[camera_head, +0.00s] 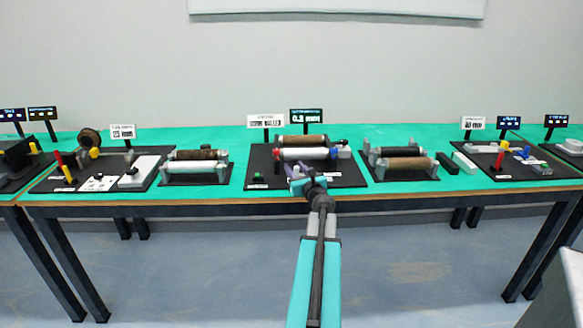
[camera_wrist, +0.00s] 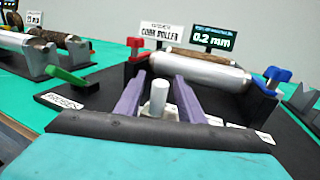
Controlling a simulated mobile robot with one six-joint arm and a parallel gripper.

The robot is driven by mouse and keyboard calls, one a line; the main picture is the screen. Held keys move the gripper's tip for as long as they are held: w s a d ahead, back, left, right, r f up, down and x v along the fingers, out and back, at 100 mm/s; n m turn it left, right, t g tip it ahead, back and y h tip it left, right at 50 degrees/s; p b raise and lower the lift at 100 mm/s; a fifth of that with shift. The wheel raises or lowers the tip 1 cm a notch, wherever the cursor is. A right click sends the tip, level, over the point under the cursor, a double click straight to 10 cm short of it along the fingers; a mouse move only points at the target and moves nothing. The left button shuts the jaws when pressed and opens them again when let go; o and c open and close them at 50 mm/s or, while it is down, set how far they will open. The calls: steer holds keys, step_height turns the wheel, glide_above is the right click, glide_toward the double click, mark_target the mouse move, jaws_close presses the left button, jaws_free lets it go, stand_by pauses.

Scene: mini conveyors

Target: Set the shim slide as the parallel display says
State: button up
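The display (camera_wrist: 213,40) at the back of the middle station reads 0.2 mm; it also shows in the head view (camera_head: 306,115). A pale grey upright peg (camera_wrist: 158,98) stands on the black base, seen between my fingers in the wrist view. It may be the shim slide's handle, but I cannot tell. My gripper (camera_wrist: 159,80) has purple fingers spread apart, with gaps on both sides of the peg. In the head view my gripper (camera_head: 307,182) is over the front of the middle station. Any slide track or scale is hidden or too small to read.
A silver roller (camera_wrist: 200,72) lies behind the peg, with a red knob (camera_wrist: 135,46) at its left and a blue knob (camera_wrist: 275,77) at its right. A green lever (camera_wrist: 70,78) is left of my fingers. Other roller stands (camera_head: 195,168) (camera_head: 402,165) flank the station.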

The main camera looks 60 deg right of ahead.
steer(key=shift+x, duration=1.1)
jaws_close()
